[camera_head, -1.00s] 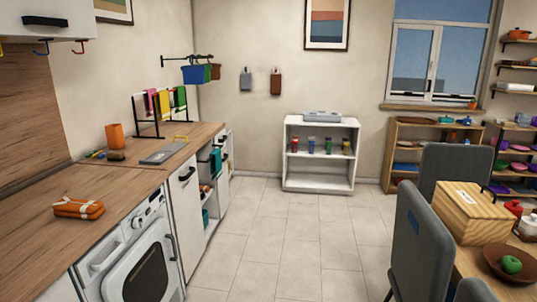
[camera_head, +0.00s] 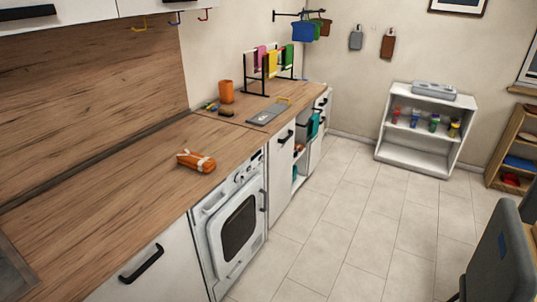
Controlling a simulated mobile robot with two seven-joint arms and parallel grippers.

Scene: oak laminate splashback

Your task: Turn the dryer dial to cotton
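The white dryer (camera_head: 211,232) stands under the wooden counter at the centre left, its dark door window facing right. Its control panel (camera_head: 246,172) runs along the top of its front, just below the counter edge, with small dark round controls. The panel is seen at a steep angle. I cannot tell which control is the dial, where it points, or read any label such as cotton. Neither of my grippers shows in the head view.
An orange bundle (camera_head: 195,161) lies on the counter above the dryer. A cabinet handle (camera_head: 142,263) sticks out at front left. A white shelf (camera_head: 414,153) stands at the back. A grey chair (camera_head: 500,262) is at right. The tiled floor (camera_head: 330,225) between is clear.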

